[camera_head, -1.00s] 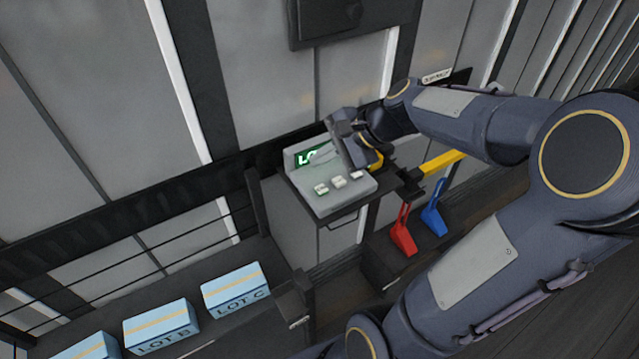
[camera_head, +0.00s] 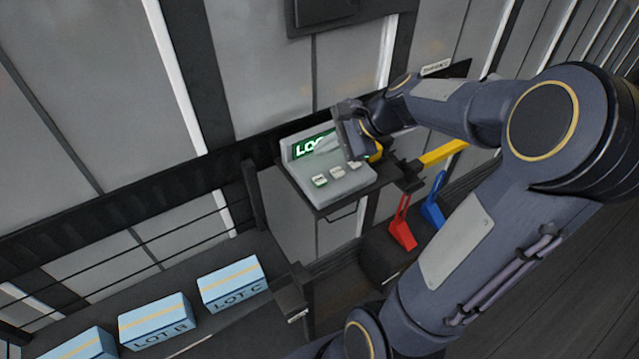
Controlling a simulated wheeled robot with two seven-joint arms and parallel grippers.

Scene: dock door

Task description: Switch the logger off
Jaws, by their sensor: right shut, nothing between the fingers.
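The logger (camera_head: 334,190) is a grey console on a small dark shelf. Its green screen (camera_head: 303,149) is lit and shows white letters starting "LO"; the rest is hidden by my gripper. Pale buttons sit on its sloped face: a left one (camera_head: 319,180), a middle one (camera_head: 338,171) and a right one partly covered. My right gripper (camera_head: 322,147) is shut and empty, in front of the screen and above the buttons. I cannot tell whether it touches the logger. My left gripper is not in view.
A red lever (camera_head: 402,230) and a blue lever (camera_head: 434,206) stand right of the logger, with a yellow bar (camera_head: 442,153) behind them. Blue boxes, including LOT B (camera_head: 157,322) and LOT C (camera_head: 232,285), lie on a dark shelf at lower left. A dark panel (camera_head: 335,12) hangs above.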

